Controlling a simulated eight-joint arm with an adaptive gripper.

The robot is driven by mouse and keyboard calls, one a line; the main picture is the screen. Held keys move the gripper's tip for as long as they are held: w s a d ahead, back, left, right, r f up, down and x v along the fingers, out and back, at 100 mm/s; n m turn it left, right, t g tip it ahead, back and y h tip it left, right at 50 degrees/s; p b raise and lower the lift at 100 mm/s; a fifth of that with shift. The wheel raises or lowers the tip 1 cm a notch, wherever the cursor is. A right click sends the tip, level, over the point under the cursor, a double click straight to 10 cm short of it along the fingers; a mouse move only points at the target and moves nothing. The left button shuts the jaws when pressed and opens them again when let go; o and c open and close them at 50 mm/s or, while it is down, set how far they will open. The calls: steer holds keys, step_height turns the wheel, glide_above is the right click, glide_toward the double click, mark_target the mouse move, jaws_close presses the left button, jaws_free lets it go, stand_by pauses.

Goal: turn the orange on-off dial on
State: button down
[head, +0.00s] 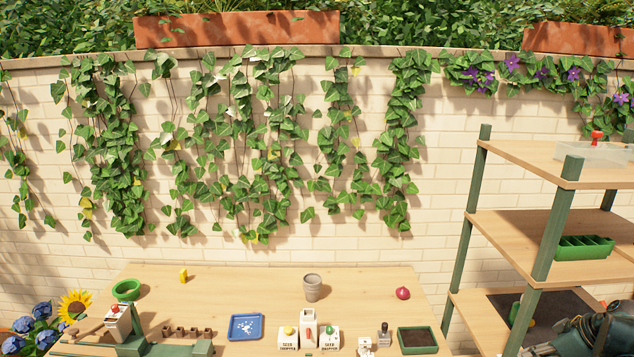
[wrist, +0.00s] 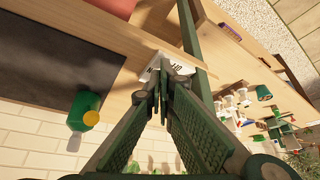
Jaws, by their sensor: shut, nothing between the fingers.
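My gripper (wrist: 163,82) is shut and empty in the wrist view, its two dark green fingers meeting near the middle. Just beyond the fingertips is a white plate (wrist: 150,73) with dark lettering, partly covered by the fingers, at the edge of a wooden shelf. The lettering looks like part of an on/off label. I cannot make out an orange dial; the fingers may hide it. I cannot tell whether the tips touch the plate. In the head view part of my dark green arm shows at the lower right; the fingertips are not clear there.
The shelf rack (head: 543,245) stands at the right. Its lower shelf holds a dark mat (wrist: 50,60) and a green bottle with a yellow cap (wrist: 84,112). The wooden table (head: 230,285) carries a pot (head: 313,287), a blue tray (head: 246,327) and several white containers.

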steer(key=shift+s+d, duration=0.1)
steer(key=shift+d, duration=0.05)
steer(key=shift+s+d, duration=0.15)
stand_by(0.4)
steer(key=shift+r+p, duration=1.2)
steer(key=shift+r, duration=1.8)
steer(key=shift+s+a+r+p, duration=0.1)
steer(key=shift+a+r+p, duration=0.25)
steer(key=shift+p, duration=1.05)
steer(key=p, duration=0.2)
steer(key=a+p, duration=0.1)
steer(key=p, duration=0.1)
steer(key=shift+s+r, duration=0.25)
steer(key=shift+s+a+p, duration=0.1)
steer(key=shift+p, duration=0.2)
